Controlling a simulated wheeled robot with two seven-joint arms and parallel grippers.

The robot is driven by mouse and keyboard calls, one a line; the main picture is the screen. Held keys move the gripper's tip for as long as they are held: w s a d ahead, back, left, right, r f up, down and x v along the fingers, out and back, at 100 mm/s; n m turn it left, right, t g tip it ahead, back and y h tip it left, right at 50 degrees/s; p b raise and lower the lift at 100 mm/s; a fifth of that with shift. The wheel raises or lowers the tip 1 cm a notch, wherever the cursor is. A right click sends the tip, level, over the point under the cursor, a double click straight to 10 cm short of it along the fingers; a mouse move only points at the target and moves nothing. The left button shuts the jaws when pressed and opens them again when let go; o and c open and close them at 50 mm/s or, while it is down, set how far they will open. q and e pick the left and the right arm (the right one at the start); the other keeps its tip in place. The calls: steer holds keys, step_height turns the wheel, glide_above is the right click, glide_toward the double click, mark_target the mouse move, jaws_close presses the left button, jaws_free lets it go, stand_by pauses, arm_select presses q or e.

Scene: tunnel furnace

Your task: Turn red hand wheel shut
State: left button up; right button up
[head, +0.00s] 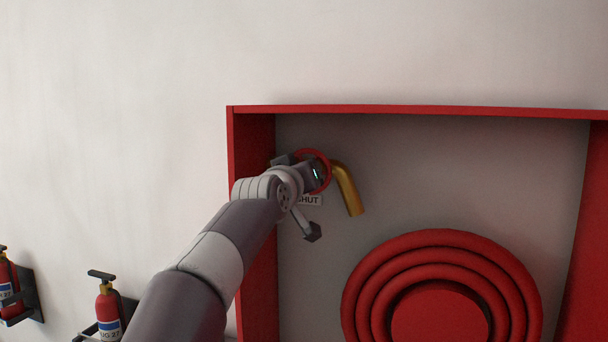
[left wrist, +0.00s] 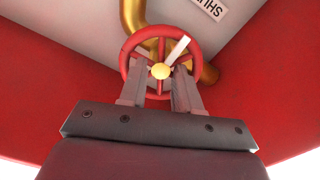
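The red hand wheel (head: 327,160) is in the upper left of a red-framed cabinet, partly hidden by my left gripper (head: 311,175). In the left wrist view the wheel (left wrist: 126,52) has a yellow hub, red spokes and a white pointer aimed up and right. The fingers of my left gripper (left wrist: 160,90) are apart, at the lower half of the wheel, one on each side of the hub. I cannot tell whether they touch the wheel. A "SHUT" label (head: 309,201) is partly covered below the wheel. My right gripper is not in view.
A brass pipe (head: 347,187) bends down just right of the wheel. A coiled red hose (head: 440,240) fills the lower cabinet. The cabinet's red left wall (head: 254,140) is close to my arm. Fire extinguishers (head: 108,308) hang on the wall at lower left.

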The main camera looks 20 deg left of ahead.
arm_select(q)
steer(key=s+b, duration=0.5)
steer(key=s, duration=0.7)
steer(key=shift+s+a, duration=0.2)
steer(key=shift+s, duration=0.2)
